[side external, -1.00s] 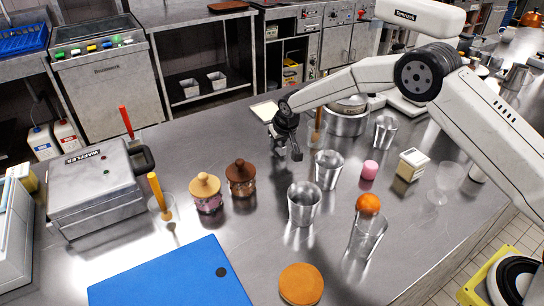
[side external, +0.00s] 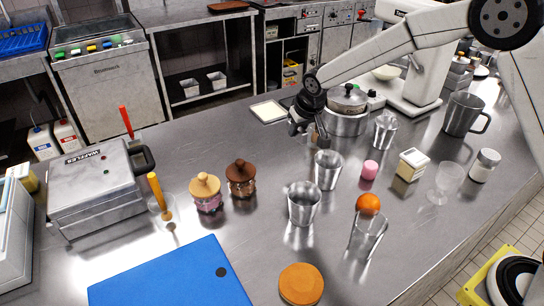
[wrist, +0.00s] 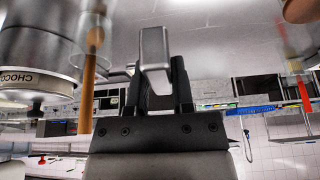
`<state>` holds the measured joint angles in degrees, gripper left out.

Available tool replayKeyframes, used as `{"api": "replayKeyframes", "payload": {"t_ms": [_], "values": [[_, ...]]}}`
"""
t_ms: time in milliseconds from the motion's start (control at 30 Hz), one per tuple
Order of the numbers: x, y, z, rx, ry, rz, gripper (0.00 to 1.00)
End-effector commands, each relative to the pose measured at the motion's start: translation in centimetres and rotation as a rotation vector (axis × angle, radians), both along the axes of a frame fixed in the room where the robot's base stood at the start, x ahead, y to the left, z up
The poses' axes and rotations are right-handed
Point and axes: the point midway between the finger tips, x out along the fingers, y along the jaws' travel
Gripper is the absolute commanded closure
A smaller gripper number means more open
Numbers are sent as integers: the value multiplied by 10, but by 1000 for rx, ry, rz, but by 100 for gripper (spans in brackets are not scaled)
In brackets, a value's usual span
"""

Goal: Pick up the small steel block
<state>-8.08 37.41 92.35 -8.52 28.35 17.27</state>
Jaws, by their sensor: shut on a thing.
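The small steel block (wrist: 154,52) is a smooth grey piece with rounded edges. In the wrist view it sits between the two dark fingers of my gripper (wrist: 155,85), which is shut on it, and one end sticks out past the fingertips. In the side external view my gripper (side external: 299,128) is above the steel counter, just left of the lidded steel pot. I cannot make out the block in that view.
The steel pot (side external: 346,122) and a wooden handle (side external: 318,128) stand close right of my gripper.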

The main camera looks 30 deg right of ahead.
Motion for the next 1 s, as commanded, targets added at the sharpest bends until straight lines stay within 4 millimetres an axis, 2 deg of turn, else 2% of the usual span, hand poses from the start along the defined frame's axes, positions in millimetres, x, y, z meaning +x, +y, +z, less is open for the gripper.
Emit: {"api": "replayKeyframes", "payload": {"t_ms": [200, 433, 667, 1000], "values": [[-28, -3, 15, 1, -4, 0, 100], [-48, -5, 23, 1, -3, -1, 100], [-57, -6, 27, 1, -3, -1, 100], [-58, -6, 27, 1, -3, -1, 100]]}}
